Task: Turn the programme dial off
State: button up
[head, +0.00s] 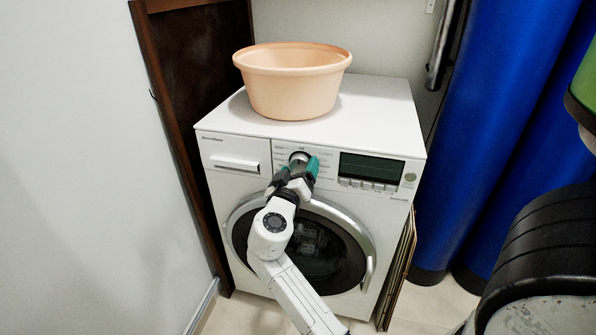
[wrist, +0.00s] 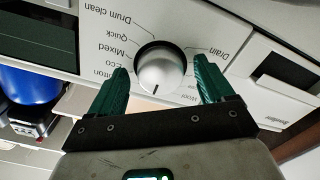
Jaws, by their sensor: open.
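The programme dial (wrist: 160,68) is a round silver knob on the white washing machine's (head: 372,98) control panel. In the wrist view it has a dark ring and a short dark pointer mark toward the gripper. Printed labels such as Drum clean, Quick, Mixed, Eco and Drain surround it. In the head view the dial (head: 299,157) shows just above my gripper (head: 299,166). My gripper, also in the wrist view (wrist: 162,72), is open, with one green finger on each side of the dial. I cannot tell whether the fingers touch it. No Off label is readable.
A dark display (head: 371,169) with buttons is right of the dial. A drawer (head: 236,162) is at left. A peach basin (head: 293,80) stands on top. Blue cylinders (head: 495,120) are at right, a white wall (head: 70,170) at left.

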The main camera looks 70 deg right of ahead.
jog(key=shift+a, duration=0.1)
jog(key=a, duration=1)
jog(key=shift+s+a, duration=0.3)
jog(key=shift+s, duration=0.15)
jog(key=s+a+f+n+y, duration=0.2)
jog(key=s+a+f+y, duration=0.15)
jog(key=f, duration=0.35)
jog(key=s+a+f+n+y, duration=0.25)
jog(key=f+y, duration=0.25)
jog(key=f, duration=0.3)
jog(key=s+a+f+n+y, duration=0.3)
jog(key=a+f+y, duration=0.15)
jog(key=a, duration=0.35)
jog(key=s+a+f+n+y, duration=0.2)
jog(key=a+f+n+y, duration=0.1)
jog(key=a+y, duration=0.3)
notch_tip(320, 180, up, 20)
jog(key=a+h+p, duration=0.1)
jog(key=p, duration=1.8)
jog(key=shift+a+f+p, duration=0.2)
jog(key=shift+f+p, duration=0.05)
jog(key=shift+p, duration=0.1)
